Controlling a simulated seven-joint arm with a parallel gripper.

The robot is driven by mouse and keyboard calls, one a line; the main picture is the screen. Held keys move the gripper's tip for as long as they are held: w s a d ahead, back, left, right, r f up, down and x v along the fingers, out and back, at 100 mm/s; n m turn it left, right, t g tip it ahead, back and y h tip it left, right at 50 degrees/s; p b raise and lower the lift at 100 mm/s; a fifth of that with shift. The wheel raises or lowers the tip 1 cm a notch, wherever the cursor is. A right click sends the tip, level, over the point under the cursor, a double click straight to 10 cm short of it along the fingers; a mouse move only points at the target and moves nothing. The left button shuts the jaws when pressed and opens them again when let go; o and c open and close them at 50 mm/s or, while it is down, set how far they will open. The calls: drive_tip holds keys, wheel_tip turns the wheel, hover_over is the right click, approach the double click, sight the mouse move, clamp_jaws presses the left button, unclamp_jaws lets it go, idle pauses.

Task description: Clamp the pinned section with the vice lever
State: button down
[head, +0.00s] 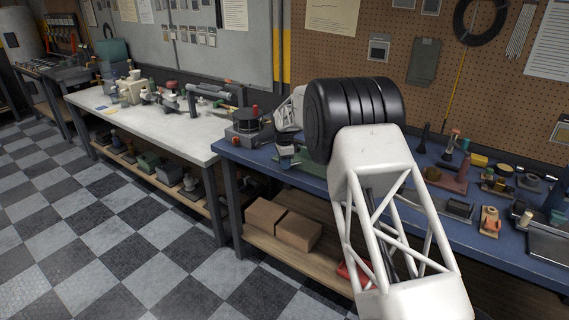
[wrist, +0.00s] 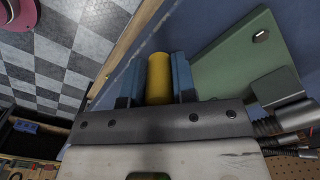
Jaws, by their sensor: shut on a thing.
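My gripper (wrist: 157,62) has its two blue fingers closed on a yellow cylinder (wrist: 160,78) in the wrist view. The cylinder looks like a handle grip, possibly the vice lever's; its link to a lever is hidden. A green base plate (wrist: 222,62) lies right of the fingers, with a grey block (wrist: 270,87) and metal rods at its near edge. In the head view my gripper (head: 286,158) is small and low over the blue bench, beside the green plate (head: 309,163). My arm hides much of the plate. I cannot make out the pinned section.
The blue bench (head: 465,221) holds several small fixtures and tools to the right of my arm. A dark round device on a grey box (head: 246,128) stands left of my gripper. A white bench (head: 200,137) with more devices is further left. Cardboard boxes (head: 298,232) sit on the lower shelf.

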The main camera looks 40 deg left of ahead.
drive_tip(key=shift+w+r, duration=0.1)
drive_tip(key=shift+r, duration=0.05)
drive_tip(key=c, duration=0.9)
unclamp_jaws()
drive_tip(key=shift+r, duration=3.8)
